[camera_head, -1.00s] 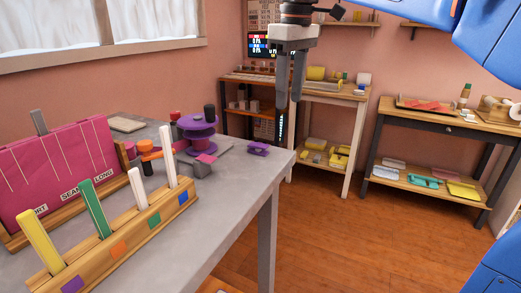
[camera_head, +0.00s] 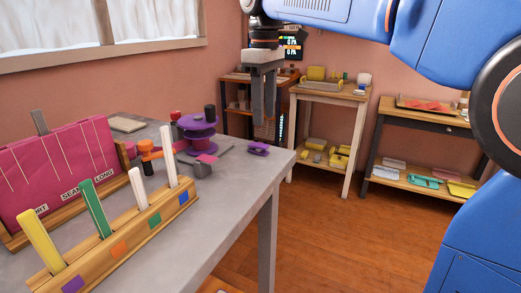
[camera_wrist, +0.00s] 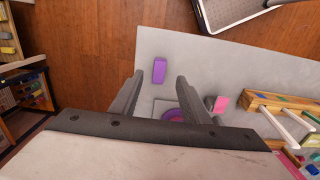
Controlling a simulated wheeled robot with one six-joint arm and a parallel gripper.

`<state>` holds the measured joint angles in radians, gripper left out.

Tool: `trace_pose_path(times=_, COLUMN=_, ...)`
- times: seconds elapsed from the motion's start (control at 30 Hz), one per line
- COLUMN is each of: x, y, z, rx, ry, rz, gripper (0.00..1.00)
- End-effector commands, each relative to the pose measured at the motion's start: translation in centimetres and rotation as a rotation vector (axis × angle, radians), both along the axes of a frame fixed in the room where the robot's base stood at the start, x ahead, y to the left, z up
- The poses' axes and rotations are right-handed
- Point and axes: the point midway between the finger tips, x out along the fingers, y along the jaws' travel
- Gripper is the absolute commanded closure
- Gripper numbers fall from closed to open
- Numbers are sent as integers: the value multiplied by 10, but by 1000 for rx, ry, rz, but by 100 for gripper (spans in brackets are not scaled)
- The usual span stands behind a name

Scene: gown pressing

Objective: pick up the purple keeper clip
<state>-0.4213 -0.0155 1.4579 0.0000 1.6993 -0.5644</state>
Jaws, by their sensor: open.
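The purple keeper clip (camera_head: 258,148) lies on the grey table (camera_head: 228,205) near its far right corner, to the right of a purple spool-like stand. In the wrist view the clip (camera_wrist: 159,69) shows as a small purple block on the tabletop, just beyond and between my fingertips. My gripper (camera_head: 264,118) points down, open and empty, above the far end of the table near the clip. In the wrist view its two dark fingers (camera_wrist: 160,88) are spread apart, and neither touches the clip.
The purple stand (camera_head: 197,135) is close left of the clip. A wooden rack (camera_head: 118,250) with upright coloured sticks and a magenta board (camera_head: 68,175) occupy the near left. Shelving tables (camera_head: 322,92) stand beyond. The tabletop's right side is clear.

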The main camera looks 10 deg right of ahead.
Motion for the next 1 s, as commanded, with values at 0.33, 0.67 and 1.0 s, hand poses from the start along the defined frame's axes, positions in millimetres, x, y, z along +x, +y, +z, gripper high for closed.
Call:
trace_pose_path(times=0.33, x=0, y=1, z=-33, rx=0, ry=0, rz=0, gripper=58)
trace_pose_path(times=0.67, x=5, y=9, z=-71, rx=0, ry=1, rz=0, gripper=58)
trace_pose_path(times=1.0, x=6, y=9, z=-84, rx=0, ry=0, rz=0, gripper=58)
